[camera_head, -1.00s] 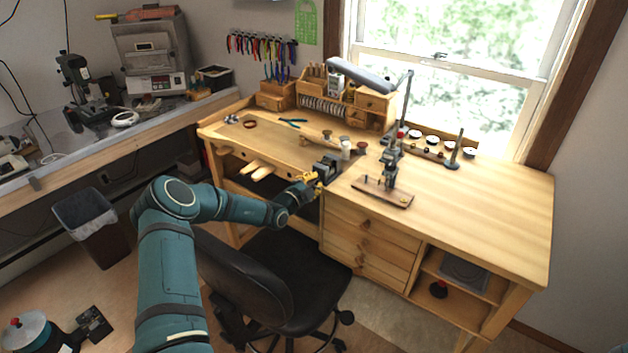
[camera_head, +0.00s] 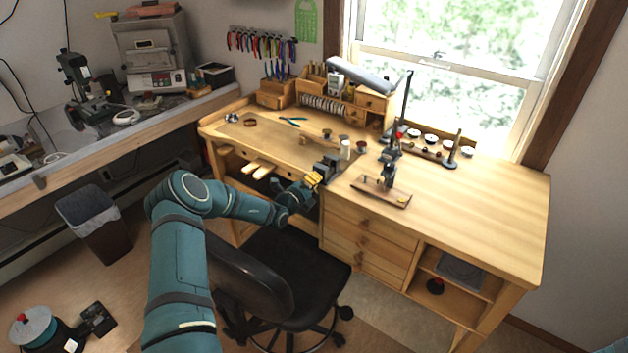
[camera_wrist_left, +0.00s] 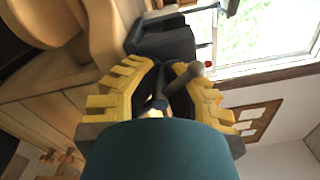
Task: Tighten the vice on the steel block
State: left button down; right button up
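The dark vice (camera_head: 328,167) is at the front edge of the wooden workbench. It also shows at the top of the left wrist view (camera_wrist_left: 165,40). My left gripper (camera_head: 313,180), with yellow fingers, is at the vice's front side. In the left wrist view the fingers (camera_wrist_left: 160,72) stand apart on either side of the vice's grey handle (camera_wrist_left: 178,82), whose ball end lies over the right finger. I cannot tell whether they press on it. I cannot make out the steel block between the jaws. My right gripper is in neither view.
The workbench (camera_head: 470,205) has a clear top at right. A small stand on a wooden base (camera_head: 382,192) is right of the vice, with small jars (camera_head: 345,148) behind it. A black chair (camera_head: 290,275) stands in front, below my left arm. Two wooden pegs stick out left of the vice.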

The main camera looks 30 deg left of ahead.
pick_arm(q)
jog(key=m, duration=0.2)
jog(key=shift+m, duration=0.4)
jog(key=m, duration=0.3)
jog(key=shift+f+m, duration=0.1)
jog(key=shift+m, duration=0.2)
jog(key=m+b, duration=0.1)
jog(key=m, duration=0.4)
jog(key=m+b, duration=0.1)
jog(key=m, duration=0.3)
jog(key=shift+f, duration=0.15)
jog(key=m+b, duration=0.2)
jog(key=m, duration=0.1)
jog(key=shift+m, duration=0.3)
jog(key=shift+m+b, duration=1.35)
jog(key=shift+m, duration=0.25)
jog(key=shift+s, duration=0.1)
jog(key=c, duration=1)
grip_release()
